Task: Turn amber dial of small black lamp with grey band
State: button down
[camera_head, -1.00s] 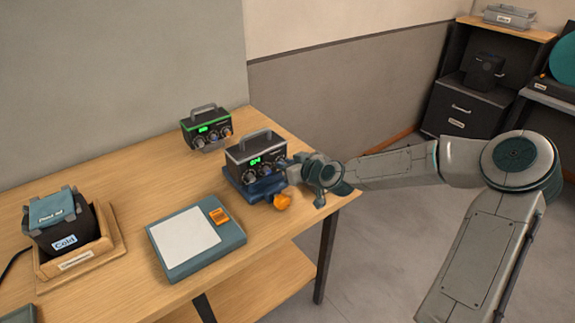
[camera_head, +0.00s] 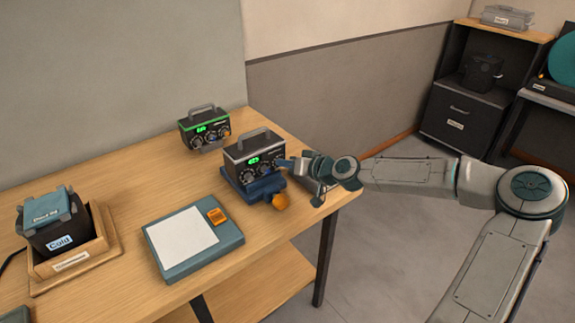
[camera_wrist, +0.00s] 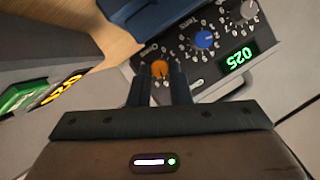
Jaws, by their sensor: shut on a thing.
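The small black lamp unit with a grey band (camera_head: 238,157) sits on a blue stand (camera_head: 262,189) near the table's right corner. Its front panel also shows in the wrist view (camera_wrist: 215,72), with a green display reading 025, a blue dial (camera_wrist: 204,39) and a grey dial (camera_wrist: 249,9). The amber dial (camera_wrist: 160,69) lies between my fingertips. My gripper (camera_wrist: 160,84) is shut on it. In the head view my gripper (camera_head: 285,164) reaches the panel from the right and hides the amber dial.
A similar black unit with a green band (camera_head: 205,130) stands behind. An orange knob (camera_head: 281,200) projects from the stand's front. A teal pad with a white top (camera_head: 183,240) lies in front. A black box labelled Cold (camera_head: 60,237) sits in a wooden tray (camera_head: 72,262) at left.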

dwell(0.3)
jog(key=c, duration=1.3)
grip_release()
jog(key=shift+c, duration=0.2)
jog(key=b+v, duration=0.1)
jog(key=v, duration=1.2)
jog(key=shift+s+d+r, duration=0.15)
jog(key=shift+s+d, duration=0.1)
jog(key=shift+d, duration=0.05)
